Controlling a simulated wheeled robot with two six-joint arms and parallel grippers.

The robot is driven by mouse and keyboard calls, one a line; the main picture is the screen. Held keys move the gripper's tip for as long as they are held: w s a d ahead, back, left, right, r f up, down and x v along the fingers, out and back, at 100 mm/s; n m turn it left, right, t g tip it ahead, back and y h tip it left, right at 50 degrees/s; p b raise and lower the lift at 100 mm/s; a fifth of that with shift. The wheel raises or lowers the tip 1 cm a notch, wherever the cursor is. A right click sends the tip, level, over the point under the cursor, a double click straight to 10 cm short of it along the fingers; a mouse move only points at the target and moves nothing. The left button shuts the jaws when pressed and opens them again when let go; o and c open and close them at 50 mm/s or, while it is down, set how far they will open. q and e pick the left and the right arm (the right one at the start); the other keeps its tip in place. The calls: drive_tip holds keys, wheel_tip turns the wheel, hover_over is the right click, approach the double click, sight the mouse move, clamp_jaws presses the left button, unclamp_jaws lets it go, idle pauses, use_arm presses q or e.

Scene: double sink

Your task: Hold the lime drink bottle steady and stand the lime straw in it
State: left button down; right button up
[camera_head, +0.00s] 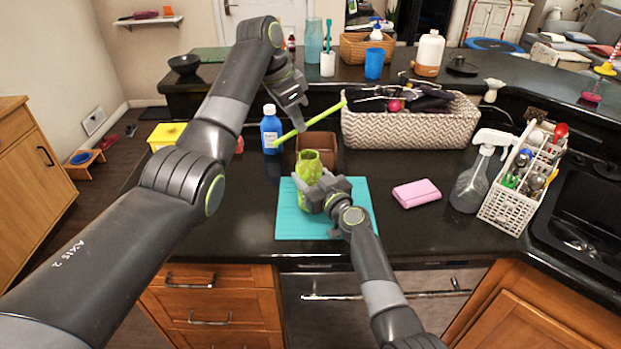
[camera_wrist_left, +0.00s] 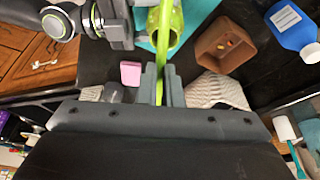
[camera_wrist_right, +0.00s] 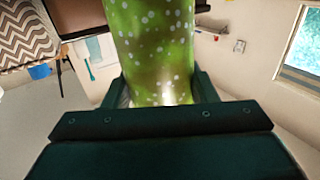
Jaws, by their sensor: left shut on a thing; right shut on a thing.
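The lime drink bottle (camera_head: 309,164) stands upright on the teal mat (camera_head: 352,222), its open mouth at the top. My right gripper (camera_head: 316,192) is shut around its body. The spotted bottle (camera_wrist_right: 150,45) fills the upper middle of the right wrist view, between the fingers. My left gripper (camera_head: 300,116) is above and behind the bottle, shut on the lime straw (camera_head: 328,112). The straw is strongly tilted, rising to the right, and apart from the bottle in the head view. In the left wrist view the straw (camera_wrist_left: 171,50) passes across the bottle mouth (camera_wrist_left: 160,40).
A brown box (camera_head: 320,140) and a blue bottle (camera_head: 270,132) stand behind the lime bottle. A patterned basket (camera_head: 410,130) is behind right. A pink block (camera_head: 416,193), spray bottle (camera_head: 470,185) and cutlery rack (camera_head: 512,205) lie right.

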use_arm(q)
drive_tip(key=shift+f, duration=2.65)
drive_tip(key=c, duration=1.5)
unclamp_jaws()
drive_tip(key=v, duration=0.5)
drive_tip(key=s+v, duration=0.1)
drive_tip(key=v, duration=0.1)
drive_tip(key=shift+a+r, duration=0.15)
drive_tip(key=shift+r, duration=0.1)
drive_tip(key=shift+o, duration=0.3)
